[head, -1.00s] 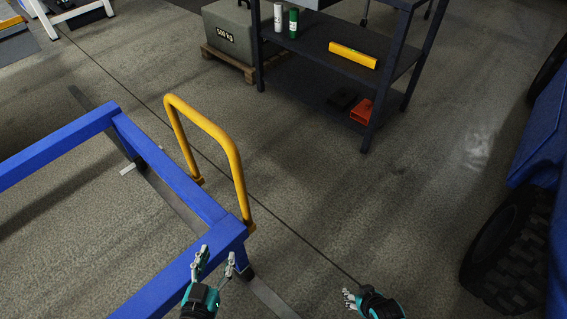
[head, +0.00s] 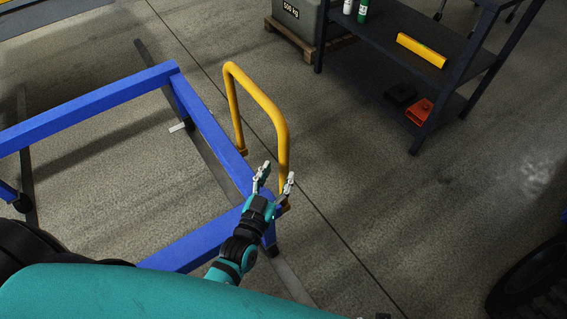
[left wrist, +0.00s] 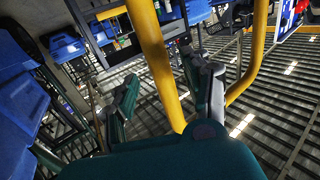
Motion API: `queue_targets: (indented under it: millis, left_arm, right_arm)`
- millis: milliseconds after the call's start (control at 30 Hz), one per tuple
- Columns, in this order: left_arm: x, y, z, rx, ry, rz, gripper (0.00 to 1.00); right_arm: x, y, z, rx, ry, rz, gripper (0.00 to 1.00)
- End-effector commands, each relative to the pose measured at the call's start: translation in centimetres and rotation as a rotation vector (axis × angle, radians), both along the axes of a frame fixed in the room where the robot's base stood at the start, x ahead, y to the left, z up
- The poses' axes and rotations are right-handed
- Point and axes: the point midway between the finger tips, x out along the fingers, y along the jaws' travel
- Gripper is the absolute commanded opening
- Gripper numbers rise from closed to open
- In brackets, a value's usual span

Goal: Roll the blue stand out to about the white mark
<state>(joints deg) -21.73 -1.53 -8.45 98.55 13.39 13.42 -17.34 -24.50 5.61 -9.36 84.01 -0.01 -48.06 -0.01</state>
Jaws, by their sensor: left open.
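The blue stand (head: 212,140) is a frame of blue beams on the left side of the head view, with small dark feet near dark floor strips. A yellow handle (head: 262,98) stands upright on its right side. The white mark (head: 178,127) is a short bar on the floor by the stand's far leg. My left gripper (head: 276,174) is open at the handle's near post. In the left wrist view the yellow post (left wrist: 153,60) passes between its fingers; I cannot tell if they touch it. Only a dark sliver, possibly my right gripper, shows at the bottom edge.
A dark shelf (head: 440,85) with a yellow level (head: 421,51) and an orange object (head: 419,111) stands at the upper right. A 500 kg weight (head: 293,14) sits on a pallet behind. A dark tyre (head: 530,285) is at lower right. Floor right of the handle is clear.

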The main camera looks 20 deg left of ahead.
Motion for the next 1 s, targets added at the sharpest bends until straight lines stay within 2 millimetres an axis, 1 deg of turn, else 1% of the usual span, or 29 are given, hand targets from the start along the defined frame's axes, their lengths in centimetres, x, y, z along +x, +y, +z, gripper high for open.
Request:
queue_targets:
  millis: [33, 100, 200, 300, 433, 633, 667, 1000]
  left_arm:
    - [1.1, -0.1, 0.0, -0.001, -0.003, 0.001, 0.49]
    - [2.2, -0.2, 0.0, -0.001, -0.002, 0.000, 0.49]
    - [3.4, -0.2, -0.1, 0.000, 0.000, 0.001, 0.49]
    - [4.1, -0.3, 0.0, 0.001, 0.000, 0.000, 0.49]
    - [4.5, -0.3, 0.0, 0.001, 0.001, 0.000, 0.49]
    - [4.5, -0.3, 0.0, 0.001, 0.001, 0.000, 0.49]
    - [4.5, -0.3, 0.0, 0.001, 0.001, 0.000, 0.48]
    - [4.5, -0.3, 0.0, 0.001, 0.001, 0.000, 0.04]
  right_arm:
    - [0.2, 0.0, 0.2, 0.000, -0.003, 0.000, 0.49]
    - [0.5, 0.0, 0.5, 0.000, -0.005, -0.001, 0.49]
    - [0.7, 0.1, 1.0, 0.001, -0.008, -0.001, 0.49]
    - [0.9, 0.1, 1.3, 0.001, -0.009, -0.002, 0.49]
    - [1.0, 0.1, 1.4, 0.000, -0.010, -0.002, 0.49]
    - [1.0, 0.1, 1.5, 0.000, -0.010, -0.002, 0.49]
    - [1.0, 0.1, 1.4, 0.000, -0.010, -0.002, 0.49]
    - [1.0, 0.1, 1.4, 0.000, -0.010, -0.002, 0.49]
